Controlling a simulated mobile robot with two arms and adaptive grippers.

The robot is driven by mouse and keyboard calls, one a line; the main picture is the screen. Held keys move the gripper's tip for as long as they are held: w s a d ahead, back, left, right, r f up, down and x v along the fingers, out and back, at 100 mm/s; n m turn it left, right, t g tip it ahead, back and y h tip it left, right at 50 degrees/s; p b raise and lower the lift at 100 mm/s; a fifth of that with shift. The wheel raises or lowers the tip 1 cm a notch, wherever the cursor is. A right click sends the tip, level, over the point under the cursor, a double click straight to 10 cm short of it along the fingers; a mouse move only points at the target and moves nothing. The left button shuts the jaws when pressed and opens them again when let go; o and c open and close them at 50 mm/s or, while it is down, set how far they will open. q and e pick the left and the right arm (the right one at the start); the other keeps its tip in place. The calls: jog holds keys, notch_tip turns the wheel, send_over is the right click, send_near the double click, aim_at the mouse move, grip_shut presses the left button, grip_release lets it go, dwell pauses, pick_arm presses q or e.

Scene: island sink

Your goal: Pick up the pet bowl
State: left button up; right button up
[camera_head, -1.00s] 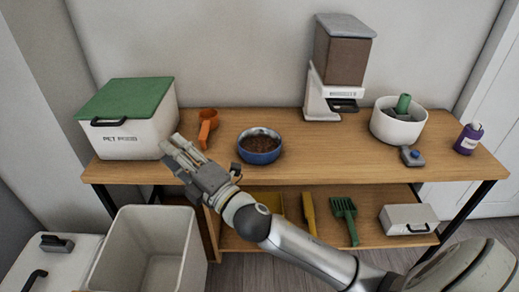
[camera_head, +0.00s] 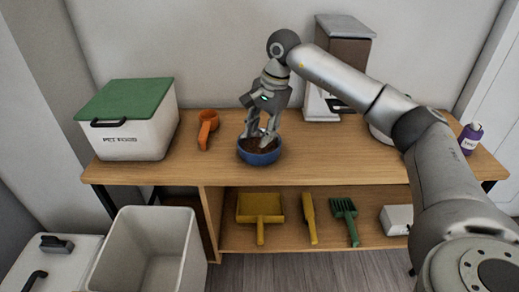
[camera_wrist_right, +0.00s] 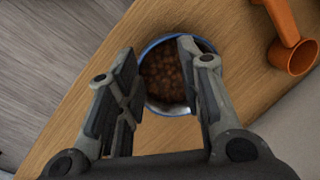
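The blue pet bowl (camera_head: 259,155) holds brown kibble and stands on the wooden table top. My right gripper (camera_head: 262,140) points down over the bowl, with its fingers apart and the fingertips at or just above the bowl's opening. In the right wrist view the bowl (camera_wrist_right: 172,108) shows between and beyond the two open fingers of the right gripper (camera_wrist_right: 160,85). Nothing is held between them. I cannot tell whether a fingertip touches the bowl. My left gripper is not in view.
An orange scoop (camera_head: 208,128) lies left of the bowl, beside the green-lidded pet food box (camera_head: 135,132). The food dispenser (camera_head: 319,101) stands behind, partly covered by my right arm. A purple bottle (camera_head: 470,138) stands at the right end. The table front is clear.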

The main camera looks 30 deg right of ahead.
jog(key=r+h, duration=0.1)
jog(key=r, duration=0.1)
send_over(277, 149)
jog(key=shift+g+h, duration=0.3)
notch_tip(277, 149, down, 5)
jog(key=shift+f+b, duration=0.1)
jog(key=shift+b, duration=0.25)
jog(key=f, duration=0.5)
jog(key=shift+w+d+f+b, duration=0.15)
jog(key=shift+w+f+b, duration=0.15)
jog(key=shift+f+b, duration=0.05)
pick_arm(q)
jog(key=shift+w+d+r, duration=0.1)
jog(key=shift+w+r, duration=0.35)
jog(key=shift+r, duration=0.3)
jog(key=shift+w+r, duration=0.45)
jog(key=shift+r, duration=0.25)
pick_arm(e)
grip_shut()
